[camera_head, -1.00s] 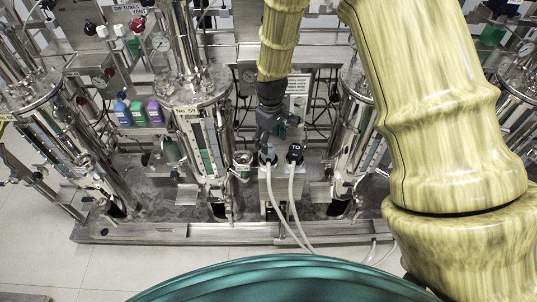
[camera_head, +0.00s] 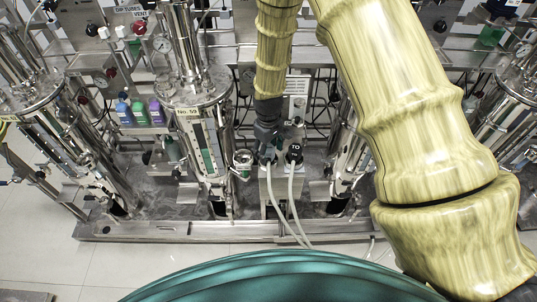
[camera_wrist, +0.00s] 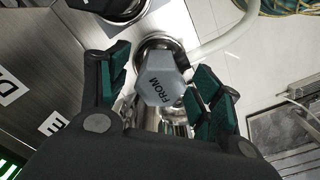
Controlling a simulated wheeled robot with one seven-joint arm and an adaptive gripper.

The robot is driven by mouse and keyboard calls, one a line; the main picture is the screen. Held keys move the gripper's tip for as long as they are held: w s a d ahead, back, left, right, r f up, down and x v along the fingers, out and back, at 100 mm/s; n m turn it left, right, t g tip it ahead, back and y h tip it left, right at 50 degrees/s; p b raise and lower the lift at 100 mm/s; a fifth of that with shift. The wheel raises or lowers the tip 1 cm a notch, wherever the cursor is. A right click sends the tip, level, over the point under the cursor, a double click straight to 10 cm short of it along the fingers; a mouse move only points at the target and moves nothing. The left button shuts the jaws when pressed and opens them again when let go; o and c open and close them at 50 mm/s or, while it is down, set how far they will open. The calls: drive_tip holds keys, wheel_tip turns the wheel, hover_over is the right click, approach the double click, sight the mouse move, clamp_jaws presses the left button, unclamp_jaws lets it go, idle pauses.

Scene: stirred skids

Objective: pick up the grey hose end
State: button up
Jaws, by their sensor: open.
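The grey hose end (camera_wrist: 162,80) is a hexagonal cap marked FROM, seated on a round metal port in the wrist view, with a pale hose leading off to the upper right. My gripper (camera_wrist: 160,92) is open, with one green-padded finger on each side of the grey hose end; I cannot tell whether they touch it. In the head view my gripper (camera_head: 266,154) points down over the metal box and hides most of the grey hose end. A black hose end (camera_head: 294,153) marked TO stands just to the right of it.
The metal box (camera_head: 278,186) stands on the steel skid, with two pale hoses (camera_head: 281,208) hanging over its front. Tall steel columns (camera_head: 205,140) stand to the left and right. In the wrist view a dark round part (camera_wrist: 112,8) sits close at the upper left.

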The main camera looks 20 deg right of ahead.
drive_tip(key=c, duration=1.3)
drive_tip(key=shift+r, duration=0.15)
